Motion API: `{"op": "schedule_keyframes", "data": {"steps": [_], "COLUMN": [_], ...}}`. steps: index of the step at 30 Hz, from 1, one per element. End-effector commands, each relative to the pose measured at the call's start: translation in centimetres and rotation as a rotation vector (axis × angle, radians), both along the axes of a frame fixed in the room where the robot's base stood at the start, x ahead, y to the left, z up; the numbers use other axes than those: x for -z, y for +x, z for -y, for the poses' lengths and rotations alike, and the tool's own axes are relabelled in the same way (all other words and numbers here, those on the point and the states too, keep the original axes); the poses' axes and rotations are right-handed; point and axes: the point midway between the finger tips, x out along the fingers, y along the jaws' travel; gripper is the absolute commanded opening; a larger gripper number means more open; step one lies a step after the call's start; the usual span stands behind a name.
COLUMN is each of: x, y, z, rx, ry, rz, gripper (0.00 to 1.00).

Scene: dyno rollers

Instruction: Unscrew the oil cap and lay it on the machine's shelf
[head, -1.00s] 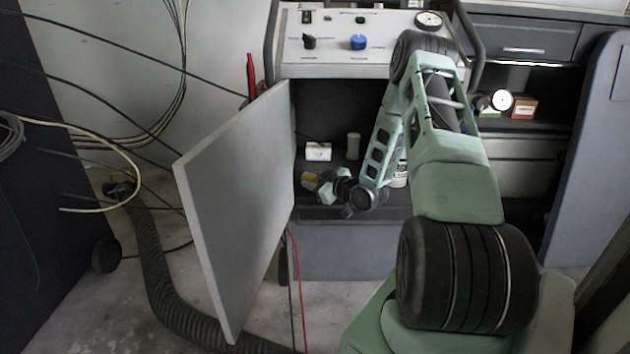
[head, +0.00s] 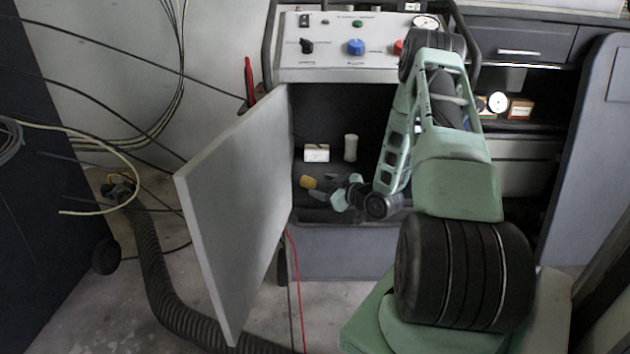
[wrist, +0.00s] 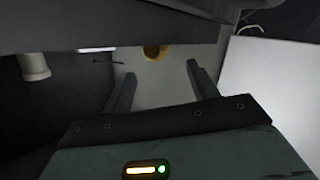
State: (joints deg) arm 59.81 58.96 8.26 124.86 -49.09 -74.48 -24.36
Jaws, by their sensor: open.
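The yellow oil cap (head: 308,182) is inside the machine's open bay, low and near the door side. It appears to rest on the dark shelf (head: 310,214), though the contact is too small to be sure. My gripper (head: 322,194) is just to the right of it, reaching in. In the wrist view my gripper (wrist: 160,70) has its two fingers spread with nothing between them. The cap (wrist: 154,52) shows just beyond the fingertips, apart from them. That view appears upside down.
The grey door (head: 235,215) stands open on the left, close to my gripper. A small white box (head: 316,153) and a pale cylinder (head: 350,148) stand farther back in the bay. The control panel (head: 385,62) with its knobs overhangs the bay.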

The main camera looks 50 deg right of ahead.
Motion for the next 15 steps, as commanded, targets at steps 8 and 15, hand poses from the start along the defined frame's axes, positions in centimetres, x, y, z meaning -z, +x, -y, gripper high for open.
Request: {"op": "schedule_keyframes", "data": {"steps": [8,15], "x": [-1.7,-2.5], "y": [-6.6,-10.5], "z": [-0.5,-0.8], "rx": [0.005,0.001], "ry": [0.004,0.001], "rz": [-0.003,-0.001], "gripper": [0.59,0.59]}}
